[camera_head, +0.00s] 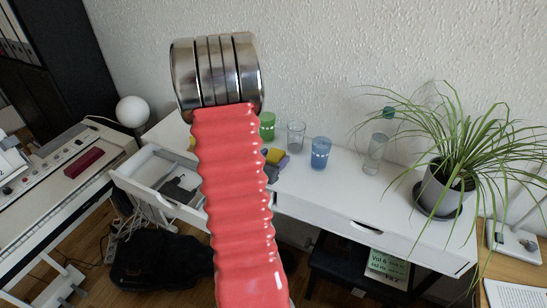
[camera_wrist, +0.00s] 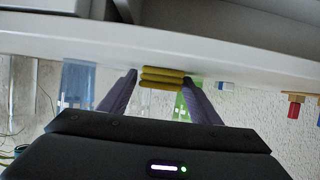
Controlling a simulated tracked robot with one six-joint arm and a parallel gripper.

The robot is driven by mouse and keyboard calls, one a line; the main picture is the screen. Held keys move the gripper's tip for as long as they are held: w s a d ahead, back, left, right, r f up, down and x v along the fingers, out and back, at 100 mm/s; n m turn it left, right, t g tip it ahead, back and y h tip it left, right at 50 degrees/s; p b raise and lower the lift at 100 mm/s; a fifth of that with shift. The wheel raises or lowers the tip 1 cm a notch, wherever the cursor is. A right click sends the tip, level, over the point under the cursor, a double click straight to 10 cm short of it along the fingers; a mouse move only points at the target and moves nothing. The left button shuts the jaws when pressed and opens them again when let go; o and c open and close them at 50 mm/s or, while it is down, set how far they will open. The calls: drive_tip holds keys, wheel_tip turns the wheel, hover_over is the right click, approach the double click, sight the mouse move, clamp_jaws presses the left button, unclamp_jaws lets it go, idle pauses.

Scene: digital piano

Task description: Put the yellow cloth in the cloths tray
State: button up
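The yellow cloth (camera_wrist: 162,78) is a small folded bundle between the two purple fingers of my gripper (camera_wrist: 161,80) in the wrist view. Both fingertips appear to touch its sides, so the gripper looks shut on it. In the head view the yellow cloth (camera_head: 275,156) shows just right of my red arm, above the white desk, with parts of the fingers around it. The open drawer (camera_head: 137,187) left of my arm holds dark and grey items. I cannot make out which part is the cloths tray; my arm hides some of the drawer.
On the desk (camera_head: 330,192) stand a green cup (camera_head: 267,126), a clear glass (camera_head: 296,137), a blue cup (camera_head: 320,153) and a tall glass (camera_head: 375,154). A potted plant (camera_head: 447,187) stands at the right. The wrist view is upside down. A digital piano (camera_head: 60,190) is at the left.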

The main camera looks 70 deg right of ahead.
drive_tip(key=shift+o, duration=0.2)
drive_tip(key=shift+a+r, duration=0.3)
drive_tip(key=shift+a, duration=0.15)
drive_tip(key=shift+v, duration=3.3)
